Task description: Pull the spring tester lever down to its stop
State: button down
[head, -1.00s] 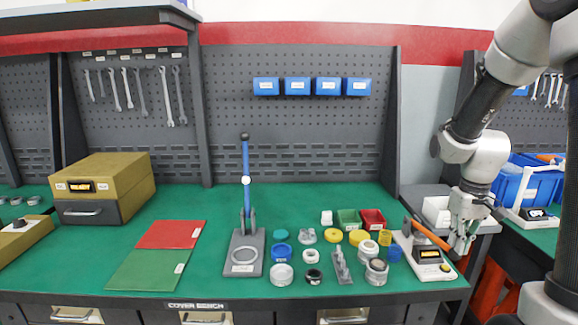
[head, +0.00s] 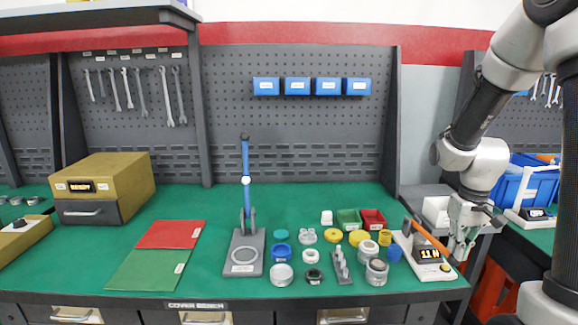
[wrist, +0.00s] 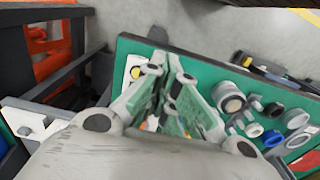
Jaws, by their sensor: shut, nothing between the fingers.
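The spring tester (head: 427,270) stands at the right end of the green bench in the head view. It has a white base and a lit display that seems to read 11 N. Its orange lever (head: 433,241) slopes down to the right. My gripper (head: 458,251) is shut and empty, pointing down at the lever's lower right end; I cannot tell whether it touches it. In the wrist view, my closed fingers (wrist: 166,100) hide most of the lever, with a bit of orange (wrist: 152,124) between them. The tester's white base (wrist: 133,68) shows beside them.
Several rings, caps and jars, such as a grey jar (head: 376,273), crowd the bench left of the tester. A press with an upright blue lever (head: 246,165) stands farther left. A blue crate (head: 512,180) and a second tester (head: 535,213) are at the far right.

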jog(key=shift+s+f, duration=0.15)
jog(key=shift+f, duration=0.6)
jog(key=shift+s+f, duration=0.1)
jog(key=shift+f, duration=0.65)
jog(key=shift+r, duration=4.5)
jog(key=s+a+r+t, duration=0.2)
jog(key=s+r, duration=0.4)
jog(key=s, duration=0.2)
jog(key=s+a+r+t, duration=0.2)
jog(key=s+a+r, duration=0.1)
jog(key=s+r, duration=0.3)
jog(key=shift+s+a, duration=0.35)
jog(key=shift+s, duration=0.7)
